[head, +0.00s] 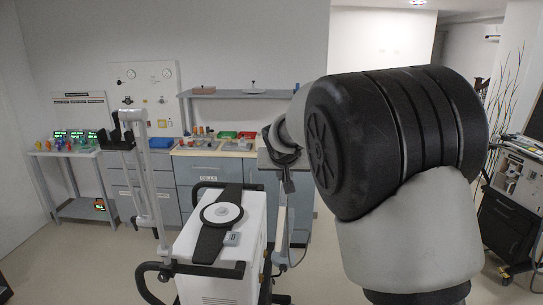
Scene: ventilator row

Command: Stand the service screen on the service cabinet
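My arm crosses the right half of the head view and bends toward the centre. Its far end, with my gripper (288,184), is small and dark above the right side of a white wheeled machine (197,252). I cannot tell whether its fingers are open or shut, or whether they hold anything. I cannot pick out the service screen with certainty. Grey cabinets (200,172) with drawers and doors stand along the back wall. A dark cabinet on casters (504,224) stands at the right edge, with pale equipment on top. I cannot tell which is the service cabinet.
The white machine has black handles and a jointed pole (146,185) with a dark bracket. A side table (80,209) with small coloured items stands at the left. The back counter holds trays and bins, including a green one (227,134).

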